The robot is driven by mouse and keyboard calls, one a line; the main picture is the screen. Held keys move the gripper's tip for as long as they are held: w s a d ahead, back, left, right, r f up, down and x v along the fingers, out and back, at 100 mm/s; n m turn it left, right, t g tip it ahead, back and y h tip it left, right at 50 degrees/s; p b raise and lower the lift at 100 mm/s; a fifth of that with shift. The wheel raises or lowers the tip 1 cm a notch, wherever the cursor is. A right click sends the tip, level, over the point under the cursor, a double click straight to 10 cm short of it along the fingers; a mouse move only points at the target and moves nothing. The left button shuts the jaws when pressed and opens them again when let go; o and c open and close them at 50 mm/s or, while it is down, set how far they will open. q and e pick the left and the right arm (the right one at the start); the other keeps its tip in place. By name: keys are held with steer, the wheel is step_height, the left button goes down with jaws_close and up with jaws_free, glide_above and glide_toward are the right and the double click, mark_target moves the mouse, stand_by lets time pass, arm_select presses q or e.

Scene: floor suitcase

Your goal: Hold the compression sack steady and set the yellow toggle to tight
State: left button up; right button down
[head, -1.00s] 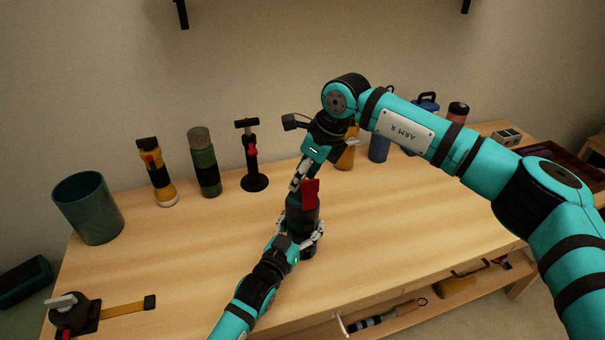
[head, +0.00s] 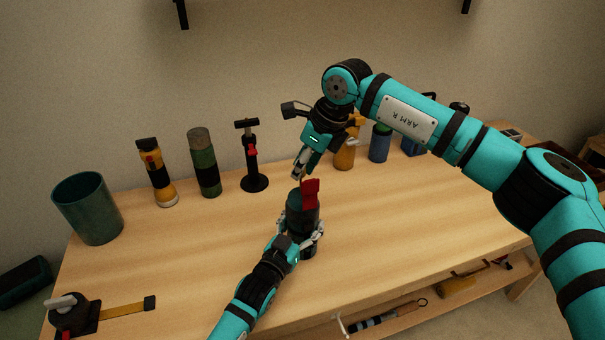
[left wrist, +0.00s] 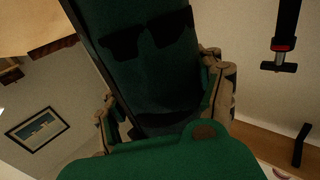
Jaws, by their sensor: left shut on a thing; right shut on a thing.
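The compression sack (head: 303,225) is a dark upright cylinder with a red tab (head: 311,191) at its top, standing on the workbench. My left gripper (head: 301,238) is shut around its lower part from the front. In the left wrist view, its dark green side (left wrist: 152,75) fills the middle, with a finger on each side. My right gripper (head: 299,178) points down at the sack's top, just left of the red tab. Its fingers are closed on a small part there, apparently the toggle; they hide it, and I see no yellow or tight mark.
A green cup (head: 88,212), a yellow-black flashlight (head: 157,175), a green cylinder (head: 204,165) and a black pump-like stand (head: 251,160) line the back left. Bottles (head: 379,145) stand behind my right arm. A black clamp (head: 72,313) lies front left. The bench right of the sack is clear.

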arm_select(q)
steer(key=shift+s+f, duration=0.1)
steer(key=shift+f, duration=0.05)
arm_select(e)
steer(key=shift+r, duration=1.45)
arm_select(q)
steer(key=shift+f, duration=0.1)
arm_select(e)
steer(key=c, duration=1.4)
jaws_free()
steer(key=shift+o, duration=1.3)
steer(key=shift+f, duration=0.1)
steer(key=v, duration=1.2)
steer(key=shift+s, duration=0.1)
arm_select(q)
steer(key=o, duration=1.6)
steer(key=shift+c, duration=0.2)
steer(key=shift+r, duration=0.2)
